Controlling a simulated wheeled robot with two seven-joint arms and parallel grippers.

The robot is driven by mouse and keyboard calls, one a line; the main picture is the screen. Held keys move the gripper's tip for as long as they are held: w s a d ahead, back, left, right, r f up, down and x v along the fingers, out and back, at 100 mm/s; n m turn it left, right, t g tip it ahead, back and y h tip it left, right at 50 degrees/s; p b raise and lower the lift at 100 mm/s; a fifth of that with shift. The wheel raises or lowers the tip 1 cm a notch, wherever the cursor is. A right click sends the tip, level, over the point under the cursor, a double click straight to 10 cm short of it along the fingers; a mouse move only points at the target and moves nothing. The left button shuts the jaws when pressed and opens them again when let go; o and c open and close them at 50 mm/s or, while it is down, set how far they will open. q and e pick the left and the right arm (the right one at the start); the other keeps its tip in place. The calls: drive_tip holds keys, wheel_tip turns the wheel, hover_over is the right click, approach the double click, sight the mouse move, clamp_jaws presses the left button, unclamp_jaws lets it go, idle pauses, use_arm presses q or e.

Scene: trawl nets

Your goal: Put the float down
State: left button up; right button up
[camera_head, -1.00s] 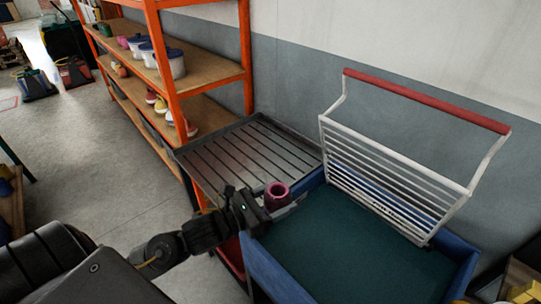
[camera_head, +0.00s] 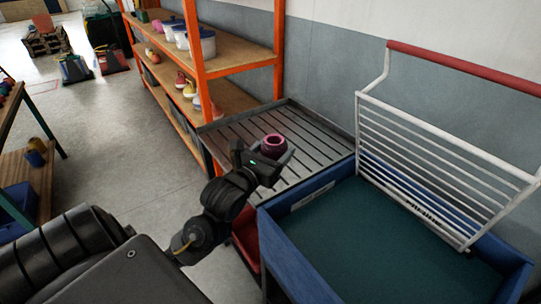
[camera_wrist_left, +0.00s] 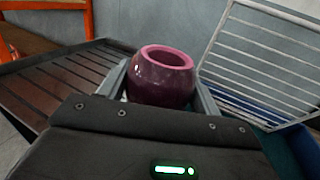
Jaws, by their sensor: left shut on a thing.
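The float is a small, glossy purple-pink barrel shape with a hole through its top. In the head view the float (camera_head: 274,144) is held by my left gripper (camera_head: 272,160), in front of the slatted grey tray. In the left wrist view the float (camera_wrist_left: 164,78) sits upright between the two fingers, which are shut on its sides. Its lower part is hidden by the gripper body. My right gripper is not in view.
A slatted grey tray (camera_head: 313,138) lies behind the float, its slats bare. A blue bin (camera_head: 290,262) with a green bottom and a white rack (camera_head: 430,165) stands to the right. An orange shelf unit (camera_head: 280,45) with pots and floats stands behind.

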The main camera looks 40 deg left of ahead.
use_arm(q)
drive_tip(key=w+a+f+p, duration=0.1)
drive_tip(key=w+a+f, duration=0.7)
drive_tip(key=shift+w+a+f, duration=0.1)
drive_tip(key=shift+w+f, duration=0.05)
drive_tip(key=shift+f, duration=0.05)
drive_tip(key=shift+w+a+f, duration=0.2)
drive_tip(key=shift+f, duration=0.2)
wheel_tip(320, 180, down, 3)
drive_tip(key=shift+w+a+r+p, duration=0.1)
drive_tip(key=shift+w+p, duration=0.05)
drive_tip(key=shift+p, duration=0.45)
drive_tip(key=shift+f, duration=0.35)
drive_tip(key=shift+f, duration=0.1)
drive_tip(key=o, duration=1.1)
